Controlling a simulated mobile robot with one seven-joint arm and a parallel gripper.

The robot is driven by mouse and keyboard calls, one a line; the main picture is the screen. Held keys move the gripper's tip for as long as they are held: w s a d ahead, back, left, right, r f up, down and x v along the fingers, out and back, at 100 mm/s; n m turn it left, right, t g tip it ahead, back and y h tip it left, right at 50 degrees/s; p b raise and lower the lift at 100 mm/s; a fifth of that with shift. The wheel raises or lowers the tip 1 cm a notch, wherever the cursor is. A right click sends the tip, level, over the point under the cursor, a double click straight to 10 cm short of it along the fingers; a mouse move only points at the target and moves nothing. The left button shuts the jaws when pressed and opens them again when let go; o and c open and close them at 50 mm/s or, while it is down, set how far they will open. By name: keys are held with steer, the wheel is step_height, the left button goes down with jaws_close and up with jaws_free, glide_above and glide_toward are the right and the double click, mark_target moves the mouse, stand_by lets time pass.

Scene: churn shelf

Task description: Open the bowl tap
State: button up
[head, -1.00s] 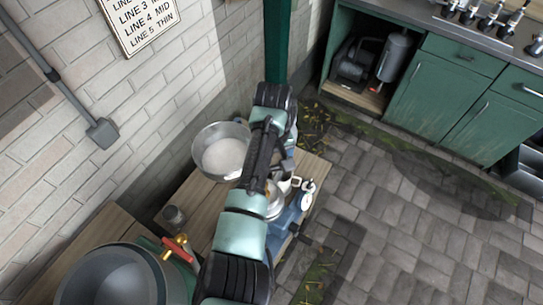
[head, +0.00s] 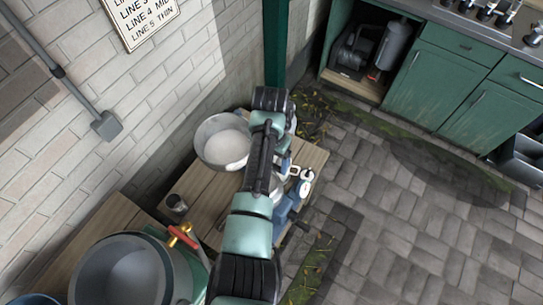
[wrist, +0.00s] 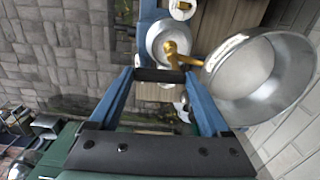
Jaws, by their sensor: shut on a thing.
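The big metal bowl (head: 212,158) stands on the wooden bench left of my arm in the head view, pale inside. It also fills the right of the wrist view (wrist: 285,95). The brass bowl tap (wrist: 180,57) sticks out from the bowl's side, above a round metal pan (wrist: 155,37). My gripper (wrist: 162,76) has its two blue fingers on either side of a dark bar just beside the brass body. The bar looks like the tap's handle, and the fingers are shut on it. In the head view my arm hides the tap and fingertips.
A large pot (head: 185,275) with a red-handled brass tap (head: 182,236) stands at the lower left. A small dark cup (head: 176,204) sits on the bench. A blue scale (head: 290,205) is right of my arm.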

steer(key=shift+m, duration=0.3)
steer(key=o, duration=1.2)
steer(key=shift+r, duration=0.1)
step_height(320, 180, up, 13)
stand_by(0.3)
